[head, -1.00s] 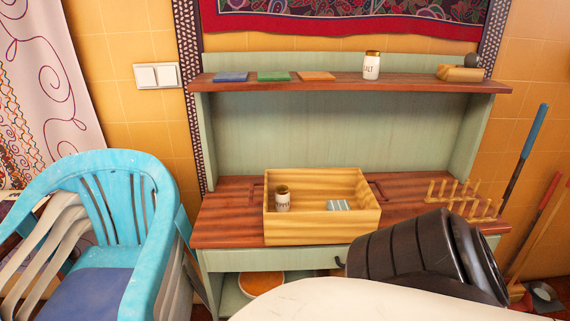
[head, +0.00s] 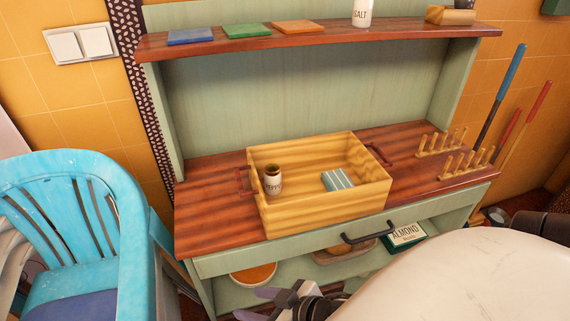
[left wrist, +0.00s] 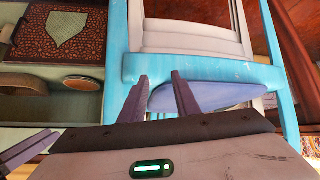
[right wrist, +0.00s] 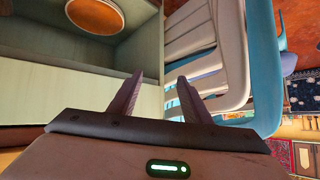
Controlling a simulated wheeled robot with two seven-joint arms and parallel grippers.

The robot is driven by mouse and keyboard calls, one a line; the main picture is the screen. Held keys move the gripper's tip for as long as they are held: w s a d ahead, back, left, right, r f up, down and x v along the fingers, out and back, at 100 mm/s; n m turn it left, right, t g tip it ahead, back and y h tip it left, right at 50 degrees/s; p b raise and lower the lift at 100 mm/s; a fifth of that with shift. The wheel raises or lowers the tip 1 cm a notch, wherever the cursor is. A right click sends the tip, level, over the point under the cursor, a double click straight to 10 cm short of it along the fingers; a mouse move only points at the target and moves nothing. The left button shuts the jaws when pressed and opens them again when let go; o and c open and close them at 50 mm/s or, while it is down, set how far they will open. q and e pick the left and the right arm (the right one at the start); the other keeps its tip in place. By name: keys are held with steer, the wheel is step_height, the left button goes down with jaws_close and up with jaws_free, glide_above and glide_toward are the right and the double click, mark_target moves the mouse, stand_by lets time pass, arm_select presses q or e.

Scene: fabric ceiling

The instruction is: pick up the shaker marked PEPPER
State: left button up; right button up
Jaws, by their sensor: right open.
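The pepper shaker (head: 273,180) is white with a brown top and partly readable dark lettering. It stands upright inside the left end of the wooden box (head: 327,214) on the hutch counter, in the head view. My right gripper (head: 252,303) is at the bottom of the head view, low in front of the hutch, below and apart from the box. Its fingers are spread and empty in the right wrist view (right wrist: 160,95).
The salt shaker (head: 362,12) stands on the upper shelf (head: 330,38) near coloured tiles. A striped block (head: 337,180) lies in the box. A peg rack (head: 467,160) stands right on the counter. A drawer handle (head: 370,232) juts out below. The blue chair (head: 75,225) stands left.

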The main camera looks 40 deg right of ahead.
steer(key=w+d+r+t+y+b, duration=0.1)
steer(key=w+d+r, duration=0.15)
steer(key=r, duration=0.65)
steer(key=w+d+r+t+b, duration=0.15)
steer(key=w+r, duration=0.25)
steer(key=r, duration=0.4)
steer(key=w+d+r+t+y+b, duration=0.15)
steer(key=w+r, duration=0.25)
steer(key=r, duration=0.5)
steer(key=m+h, duration=0.4)
steer(key=h, duration=0.4)
glide_toward(276, 170)
steer(key=shift+g, duration=0.4)
steer(key=x, duration=0.4)
steer(key=shift+w+d+r+b, duration=0.15)
steer(key=shift+w+r+b, duration=0.15)
steer(key=shift+b, duration=0.1)
steer(key=shift+w+f+b, duration=0.2)
steer(key=shift+w+b, duration=0.1)
steer(key=shift+w, duration=0.1)
steer(key=b+x, duration=0.2)
steer(key=shift+w+f+b, duration=0.3)
steer(key=shift+b, duration=0.05)
steer(key=shift+w+d+f+b, duration=0.1)
steer(key=shift+w+b, duration=0.4)
steer(key=shift+b, duration=0.25)
steer(key=shift+w, duration=0.3)
